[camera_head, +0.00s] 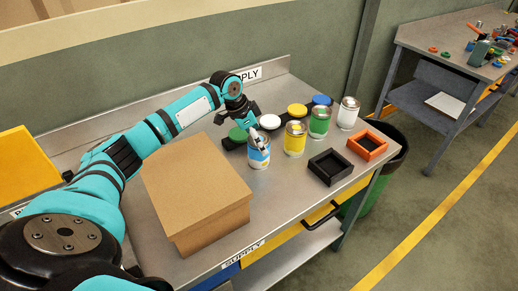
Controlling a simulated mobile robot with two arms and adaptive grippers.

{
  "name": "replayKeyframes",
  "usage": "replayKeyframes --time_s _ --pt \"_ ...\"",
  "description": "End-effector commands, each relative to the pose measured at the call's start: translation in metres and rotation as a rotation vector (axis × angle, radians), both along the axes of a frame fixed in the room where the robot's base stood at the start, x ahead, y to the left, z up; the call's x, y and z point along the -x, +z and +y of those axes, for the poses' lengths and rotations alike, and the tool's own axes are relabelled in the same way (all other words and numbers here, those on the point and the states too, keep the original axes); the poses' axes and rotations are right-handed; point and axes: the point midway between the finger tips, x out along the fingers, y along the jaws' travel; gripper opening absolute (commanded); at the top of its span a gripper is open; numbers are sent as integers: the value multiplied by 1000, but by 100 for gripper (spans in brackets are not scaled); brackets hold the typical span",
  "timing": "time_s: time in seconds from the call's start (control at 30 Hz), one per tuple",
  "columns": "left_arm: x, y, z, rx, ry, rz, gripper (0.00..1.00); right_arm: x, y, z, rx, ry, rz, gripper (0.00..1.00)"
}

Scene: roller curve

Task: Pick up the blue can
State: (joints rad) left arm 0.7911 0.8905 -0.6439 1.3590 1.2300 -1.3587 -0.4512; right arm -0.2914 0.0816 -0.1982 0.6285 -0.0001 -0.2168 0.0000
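The blue can (258,158), with a blue and white label, stands upright on the metal supply table (285,208), at the left end of a row of cans. My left gripper (257,139) reaches down from the upper left to the can's top. Its dark fingers overlap the rim in the picture. The fingers are too small and partly hidden, so I cannot tell whether they are open or shut, or touch the can. My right gripper is out of view.
A yellow can (294,140), a green can (320,122) and a white can (347,114) stand to the right. Coloured lids lie behind them. A brown cardboard box (195,185) is at left. A black tray (330,168) and an orange tray (367,146) sit near the front edge.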

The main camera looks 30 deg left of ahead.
Motion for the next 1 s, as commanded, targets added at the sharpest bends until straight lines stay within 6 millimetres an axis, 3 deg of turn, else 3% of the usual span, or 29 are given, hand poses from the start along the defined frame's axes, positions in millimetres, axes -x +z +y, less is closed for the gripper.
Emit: replayKeyframes --time_s 0.17,0.4,0.67,1.0 --pt "-6 -14 -5 2 -1 4 95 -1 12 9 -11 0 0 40" --pt "-18 -44 -10 1 1 2 95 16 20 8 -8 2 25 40" --pt "-19 -48 -11 0 0 0 95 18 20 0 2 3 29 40" --pt "-18 -48 -11 0 0 0 53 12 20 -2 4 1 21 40"
